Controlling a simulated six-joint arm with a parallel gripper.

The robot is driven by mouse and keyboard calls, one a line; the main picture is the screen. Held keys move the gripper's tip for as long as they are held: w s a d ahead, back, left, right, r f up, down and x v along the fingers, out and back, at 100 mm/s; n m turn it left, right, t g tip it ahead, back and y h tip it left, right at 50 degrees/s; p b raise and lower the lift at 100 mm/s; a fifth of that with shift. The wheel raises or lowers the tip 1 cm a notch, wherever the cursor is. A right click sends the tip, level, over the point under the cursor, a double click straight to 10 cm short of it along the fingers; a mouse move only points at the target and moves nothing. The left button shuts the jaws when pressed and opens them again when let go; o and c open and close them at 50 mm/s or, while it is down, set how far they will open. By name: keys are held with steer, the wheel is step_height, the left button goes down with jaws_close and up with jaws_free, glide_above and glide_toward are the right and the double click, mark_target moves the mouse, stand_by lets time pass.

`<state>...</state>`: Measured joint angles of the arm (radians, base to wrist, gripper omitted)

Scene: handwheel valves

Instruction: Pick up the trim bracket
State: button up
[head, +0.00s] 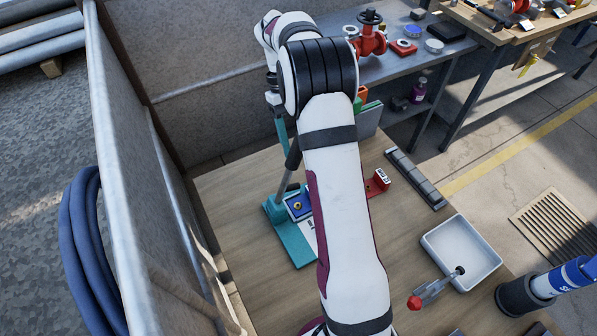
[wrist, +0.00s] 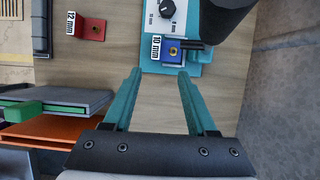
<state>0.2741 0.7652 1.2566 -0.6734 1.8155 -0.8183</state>
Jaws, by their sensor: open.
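No part is marked as the trim bracket, so I cannot tell for certain which piece it is. A small blue block (wrist: 172,50) with a "10 mm" label sits on a teal fixture (wrist: 207,68) in the wrist view. The blue block (head: 297,206) also shows in the head view, with a brass-coloured spot on it. A red bracket-like piece (wrist: 92,27) labelled "12 mm" lies on the wooden bench to the left; it also shows in the head view (head: 376,185). My gripper (wrist: 159,72) is open and empty, its teal fingertips just short of the blue block.
A dark cylindrical part (wrist: 222,18) stands close at the upper right of the wrist view. Green and orange plates (wrist: 50,130) stand at lower left. A white tray (head: 458,262), a red-knobbed tool (head: 428,293) and a grey strip (head: 415,178) lie on the bench. Bare wood lies between the red piece and fixture.

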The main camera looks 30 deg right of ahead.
steer(key=x, duration=1.4)
steer(key=shift+s+d+f, duration=0.2)
steer(key=shift+d, duration=0.2)
jaws_close()
